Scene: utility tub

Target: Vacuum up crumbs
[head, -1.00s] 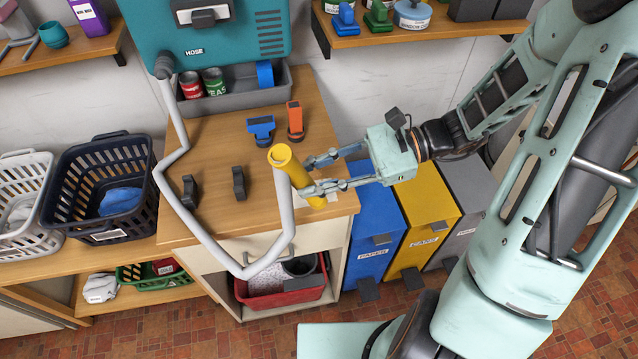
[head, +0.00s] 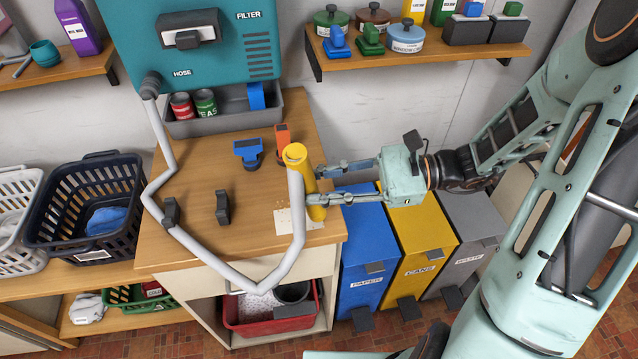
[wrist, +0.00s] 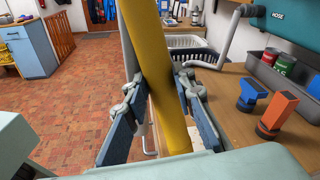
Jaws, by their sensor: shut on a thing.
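My gripper (head: 318,184) is shut on a yellow vacuum wand (head: 316,206), whose shaft also shows between the fingers in the wrist view (wrist: 158,70). The wand stands nearly upright over the counter's front right corner. A grey hose (head: 228,275) runs from its top, loops past the counter front and up to the teal vacuum unit (head: 230,45) marked HOSE and FILTER. A pale patch (head: 292,228) with small brown crumbs (head: 285,217) lies at the wand's foot. I cannot tell whether the wand's lower end touches it.
A blue nozzle (head: 248,153) and an orange nozzle (head: 282,138) stand behind the wand on the wooden counter (head: 200,255). Two dark clips (head: 222,207) stand to the left. A grey tray (head: 225,123) holds cans. Blue, yellow and grey bins (head: 410,250) stand to the right.

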